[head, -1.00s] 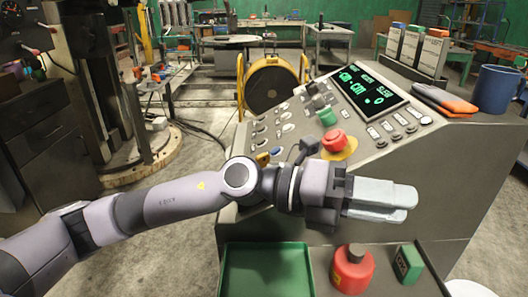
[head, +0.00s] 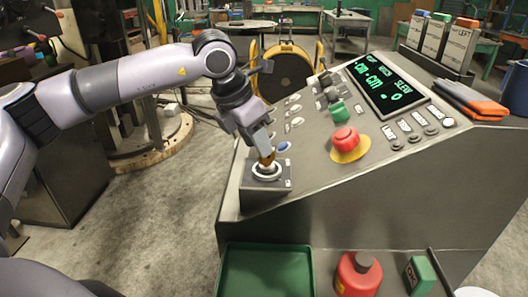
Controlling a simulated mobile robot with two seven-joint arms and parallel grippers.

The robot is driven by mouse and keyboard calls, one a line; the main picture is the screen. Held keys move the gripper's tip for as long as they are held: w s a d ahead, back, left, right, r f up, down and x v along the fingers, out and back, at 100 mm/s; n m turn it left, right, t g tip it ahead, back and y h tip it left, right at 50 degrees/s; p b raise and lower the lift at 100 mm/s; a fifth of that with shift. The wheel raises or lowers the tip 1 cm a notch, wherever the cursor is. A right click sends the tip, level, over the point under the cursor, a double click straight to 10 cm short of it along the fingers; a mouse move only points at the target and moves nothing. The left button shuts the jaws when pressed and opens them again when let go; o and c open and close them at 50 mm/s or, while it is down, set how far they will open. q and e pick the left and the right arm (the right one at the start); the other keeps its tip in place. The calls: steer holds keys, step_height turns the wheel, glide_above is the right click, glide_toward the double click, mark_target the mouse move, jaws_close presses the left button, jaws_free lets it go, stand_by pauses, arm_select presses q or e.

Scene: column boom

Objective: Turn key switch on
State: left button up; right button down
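The key switch (head: 267,171) sits on a small grey box at the near left corner of the sloped console. It has a pale round ring with a small brass-coloured key (head: 267,159) standing up in it. My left gripper (head: 264,151) points down from above, with its fingertips right at the key. The fingers overlap in this view and partly hide the key, so I cannot tell whether they are closed on it or only beside it. The key's turn angle is too small to read. My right gripper is not in view.
A red mushroom button (head: 345,138) on a yellow base, a green knob (head: 338,112), levers and a lit display (head: 386,86) are on the console to the right. A green tray (head: 265,270) and a red can (head: 357,274) are below.

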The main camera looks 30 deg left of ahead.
mark_target(267, 159)
arm_select(q)
steer(key=shift+x, duration=2.3)
jaws_close()
steer(key=shift+r, duration=0.1)
